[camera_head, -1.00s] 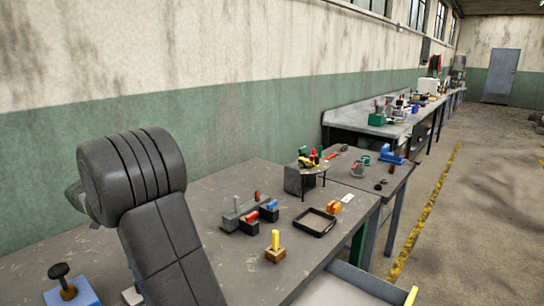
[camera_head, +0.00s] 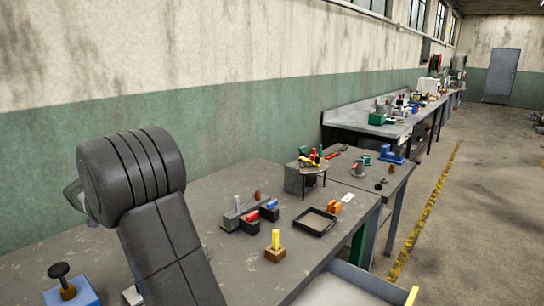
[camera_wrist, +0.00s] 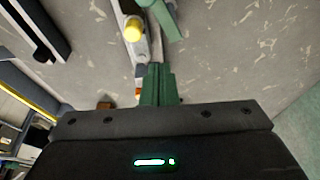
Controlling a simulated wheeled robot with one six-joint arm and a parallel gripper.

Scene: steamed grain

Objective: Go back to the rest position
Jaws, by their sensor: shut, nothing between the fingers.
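My gripper (camera_wrist: 158,68) shows only in the wrist view, where its two green fingers sit together at the front of the dark gripper body. The fingers are shut with nothing between them. They are above the grey bench top (camera_wrist: 225,60), and a grey fixture with a yellow round top (camera_wrist: 132,28) lies beyond their tips. Whether the fingers touch anything is hard to tell. In the head view my dark arm stands at the left, and the gripper is hidden from that side.
The bench holds a yellow peg in a wooden block (camera_head: 275,253), a black tray (camera_head: 315,233), a grey holder with red and blue parts (camera_head: 240,215) and a blue block with a black knob (camera_head: 62,300). A second table (camera_head: 400,172) stands behind. Floor at the right is clear.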

